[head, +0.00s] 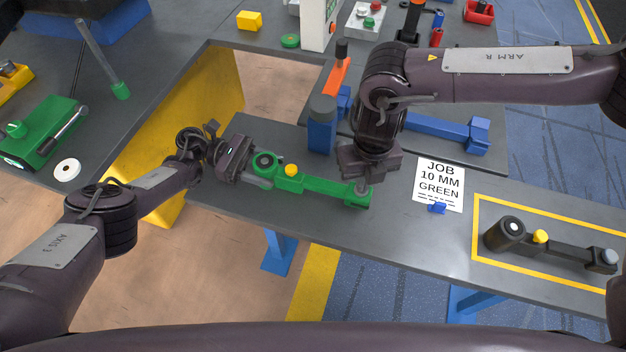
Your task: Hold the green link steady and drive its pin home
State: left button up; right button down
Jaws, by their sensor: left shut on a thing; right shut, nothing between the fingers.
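The green link (322,186) lies along the grey workbench, with a dark round boss at its left end and a yellow cap (291,170) near it. My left gripper (256,175) is shut on the link's left end. My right gripper (364,182) points down, shut and empty, at the link's right end. A small grey piece, apparently the pin (363,190), shows at that end below the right fingertips. The fingers partly hide it, so I cannot tell how deep it sits or whether they touch it.
A dark link (560,248) lies inside a yellow outline at the right. A blue post (321,130) stands behind the green link. The bench front is clear.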

pick_arm(q)
jog(key=shift+s+f, duration=0.2)
jog(key=shift+f, duration=0.1)
pick_arm(e)
notch_tip(320, 180, up, 9)
dwell(0.6)
dwell(0.4)
pick_arm(q)
jog(key=o, duration=1.3)
jog(key=shift+w, duration=0.2)
jog(key=shift+r, duration=0.1)
pick_arm(e)
jog(key=shift+w, duration=0.1)
pick_arm(q)
jog(key=shift+a+r, duration=0.1)
jog(key=shift+v, duration=3.7)
